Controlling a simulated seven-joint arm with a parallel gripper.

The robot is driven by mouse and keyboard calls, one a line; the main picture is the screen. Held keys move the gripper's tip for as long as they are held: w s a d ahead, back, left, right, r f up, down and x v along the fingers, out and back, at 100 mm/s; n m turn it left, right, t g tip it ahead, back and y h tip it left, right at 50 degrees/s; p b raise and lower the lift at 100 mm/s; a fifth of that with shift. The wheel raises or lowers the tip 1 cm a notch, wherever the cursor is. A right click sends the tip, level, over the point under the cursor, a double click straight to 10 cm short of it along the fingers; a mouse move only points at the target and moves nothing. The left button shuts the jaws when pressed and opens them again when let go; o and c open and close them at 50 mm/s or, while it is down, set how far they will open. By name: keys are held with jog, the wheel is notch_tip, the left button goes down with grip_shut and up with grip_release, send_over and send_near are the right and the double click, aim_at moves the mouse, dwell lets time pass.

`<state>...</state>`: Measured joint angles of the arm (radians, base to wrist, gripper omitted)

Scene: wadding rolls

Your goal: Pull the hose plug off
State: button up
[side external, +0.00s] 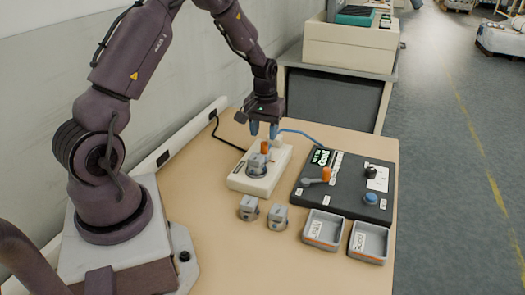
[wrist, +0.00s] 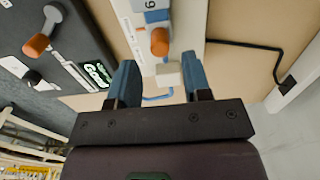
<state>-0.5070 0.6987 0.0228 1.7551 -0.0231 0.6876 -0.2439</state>
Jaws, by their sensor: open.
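My gripper (side external: 264,130) is open, with its blue fingers pointing down over the far end of a cream fixture (side external: 240,181). A pale block-shaped hose plug (wrist: 168,73) shows between the two fingers in the wrist view, with no visible grip on it. A blue hose (side external: 305,134) runs from that end of the fixture to the black panel (side external: 325,212). A grey unit (side external: 257,166) sits on the fixture, next to an orange handle (wrist: 160,42). In the side view the fingers partly hide the plug, and the exact gap to it is unclear.
Two loose grey units (side external: 248,207) (side external: 277,216) stand in front of the fixture. Two labelled grey trays (side external: 325,229) (side external: 369,241) lie at the table's front right. The panel has an orange lever (side external: 326,174) and a blue button (side external: 371,198).

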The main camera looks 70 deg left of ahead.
aim_at(265, 143)
jog(key=shift+f, duration=2.4)
jog(key=c, duration=0.7)
jog(key=shift+o, duration=0.2)
jog(key=shift+w, duration=0.1)
jog(key=shift+w+a, duration=1.65)
jog(key=shift+a, duration=0.05)
